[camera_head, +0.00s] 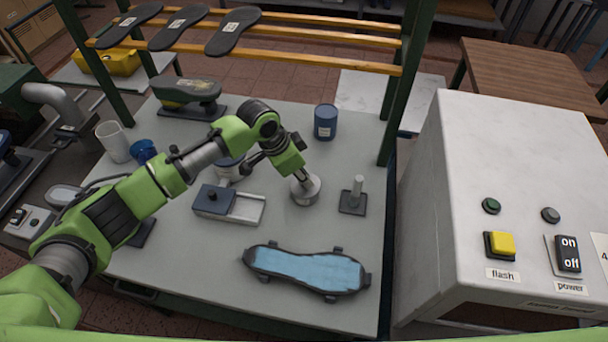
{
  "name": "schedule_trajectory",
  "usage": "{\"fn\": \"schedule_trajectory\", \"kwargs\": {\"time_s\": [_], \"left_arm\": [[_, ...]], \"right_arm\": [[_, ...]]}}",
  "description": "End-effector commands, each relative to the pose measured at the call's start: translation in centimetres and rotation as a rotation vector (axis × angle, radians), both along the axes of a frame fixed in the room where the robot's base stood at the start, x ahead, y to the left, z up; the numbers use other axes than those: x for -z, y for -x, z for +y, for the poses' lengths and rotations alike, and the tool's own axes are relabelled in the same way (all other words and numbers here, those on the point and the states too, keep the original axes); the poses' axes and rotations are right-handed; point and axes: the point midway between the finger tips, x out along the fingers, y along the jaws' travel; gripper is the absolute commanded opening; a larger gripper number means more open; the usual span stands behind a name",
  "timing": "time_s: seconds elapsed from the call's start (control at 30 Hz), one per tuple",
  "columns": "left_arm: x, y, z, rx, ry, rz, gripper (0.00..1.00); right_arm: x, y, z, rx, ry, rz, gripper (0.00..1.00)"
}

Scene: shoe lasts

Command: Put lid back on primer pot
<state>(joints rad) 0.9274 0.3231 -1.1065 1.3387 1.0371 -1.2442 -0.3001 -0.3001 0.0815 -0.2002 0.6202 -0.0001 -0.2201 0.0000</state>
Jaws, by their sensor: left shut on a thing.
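My left gripper (300,177) reaches down over the middle of the table and is shut on a round grey metal lid (309,194). The fingers grip at the lid's middle. The lid is at or just above the table top; I cannot tell which. A pale pot with a dark rim (226,172) stands to the left of the gripper, partly hidden by my left arm, and it may be the primer pot. A dark blue can with a label (325,122) stands upright farther back. My right gripper is out of view.
A blue and grey tray (241,206) lies left of the lid, and a small post on a dark base (353,196) stands right. A blue-topped sole shape (305,270) lies in front. A white cup (113,141) stands at left. A control box (520,150) is beyond the table's right edge.

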Motion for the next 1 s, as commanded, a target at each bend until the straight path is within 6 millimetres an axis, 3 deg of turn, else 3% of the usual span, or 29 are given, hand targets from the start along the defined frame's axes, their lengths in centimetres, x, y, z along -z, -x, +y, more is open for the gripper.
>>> {"fn": "schedule_trajectory", "kwargs": {"time_s": [1.0], "left_arm": [[0.08, 0.04, -0.03, 0.001, 0.000, 0.000, 0.03]], "right_arm": [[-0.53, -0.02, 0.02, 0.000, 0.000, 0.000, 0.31]]}}
